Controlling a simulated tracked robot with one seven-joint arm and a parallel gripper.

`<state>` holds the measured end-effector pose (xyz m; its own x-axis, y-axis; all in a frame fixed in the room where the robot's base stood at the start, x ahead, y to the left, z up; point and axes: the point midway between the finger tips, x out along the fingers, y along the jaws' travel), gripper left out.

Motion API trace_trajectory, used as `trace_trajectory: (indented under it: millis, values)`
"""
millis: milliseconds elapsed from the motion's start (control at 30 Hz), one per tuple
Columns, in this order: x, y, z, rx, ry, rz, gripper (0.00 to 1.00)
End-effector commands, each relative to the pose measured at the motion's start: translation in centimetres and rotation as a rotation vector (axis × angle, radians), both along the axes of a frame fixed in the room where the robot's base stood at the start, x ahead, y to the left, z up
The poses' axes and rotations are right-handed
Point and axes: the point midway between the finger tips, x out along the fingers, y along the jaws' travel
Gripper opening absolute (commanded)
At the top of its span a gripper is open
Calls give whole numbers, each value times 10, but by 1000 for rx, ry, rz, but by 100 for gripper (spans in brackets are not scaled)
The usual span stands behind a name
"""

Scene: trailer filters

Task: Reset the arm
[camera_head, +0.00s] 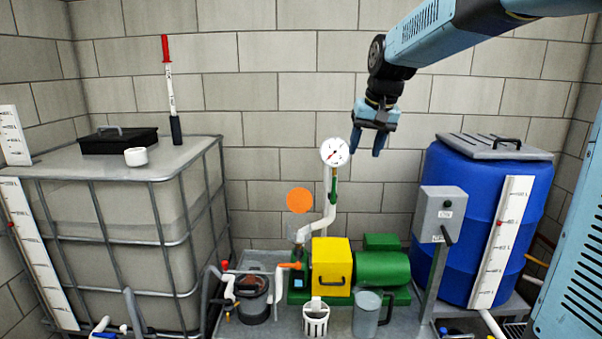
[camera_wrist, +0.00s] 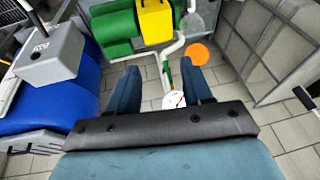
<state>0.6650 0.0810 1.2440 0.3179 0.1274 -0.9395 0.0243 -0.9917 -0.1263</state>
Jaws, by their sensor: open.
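My gripper (camera_head: 369,142) hangs from my blue arm in the upper right of the head view, with its fingers pointing down. The fingers are apart with nothing between them. It is in the air, right of the round white gauge (camera_head: 334,152) and left of the blue barrel (camera_head: 465,225). In the wrist view my gripper (camera_wrist: 159,82) shows two dark blue fingers spread apart, and the gauge (camera_wrist: 175,99) appears beyond and between them.
A caged tank (camera_head: 120,235) stands left, with a black lid (camera_head: 118,141) and white cup (camera_head: 136,157) on top. Open air surrounds my gripper.

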Motion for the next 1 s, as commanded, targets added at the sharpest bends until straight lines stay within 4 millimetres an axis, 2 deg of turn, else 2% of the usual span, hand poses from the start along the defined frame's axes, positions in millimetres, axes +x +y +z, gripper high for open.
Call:
trace_trajectory:
  millis: [33, 367, 700, 833, 1000]
  values:
    - [-18, -6, 3, -8, -12, -3, 50]
    - [-120, -41, -2, -58, -73, -18, 50]
    - [-219, -68, -35, -101, -132, -30, 50]
    - [-248, -75, -51, -112, -150, -34, 50]
    - [-269, -80, -65, -122, -164, -35, 50]
